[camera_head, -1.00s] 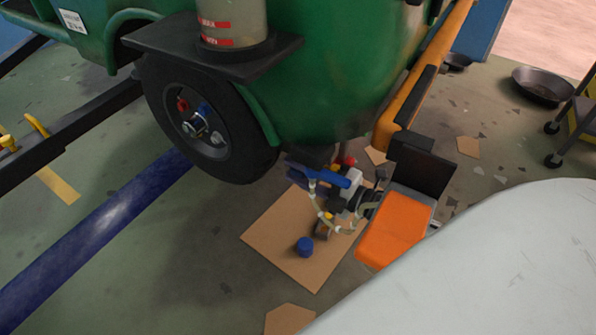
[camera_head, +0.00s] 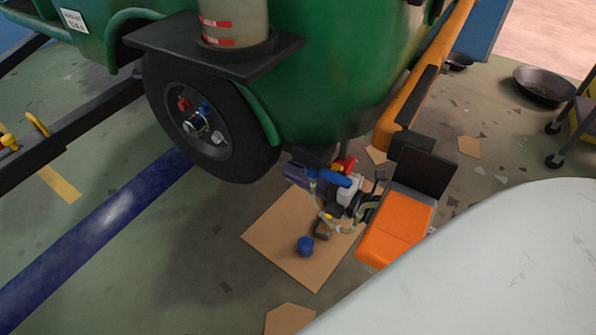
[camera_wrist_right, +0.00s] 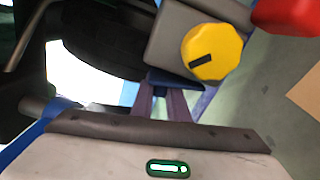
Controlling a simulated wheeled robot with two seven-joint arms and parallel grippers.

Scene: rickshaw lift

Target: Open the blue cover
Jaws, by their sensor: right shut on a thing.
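A red part (camera_wrist_right: 285,16) is at the upper right of that view. Most of the cover is hidden, so I cannot tell how far it is open. A loose blue cap-like piece (camera_head: 305,246) rests on the cardboard. My left gripper is out of view.
The green tank (camera_head: 330,70) and black wheel (camera_head: 208,120) stand close at the left. A cardboard sheet (camera_head: 285,235) lies below. An orange panel (camera_head: 396,228) is close on the right. A dark pan (camera_head: 543,86) lies farther back.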

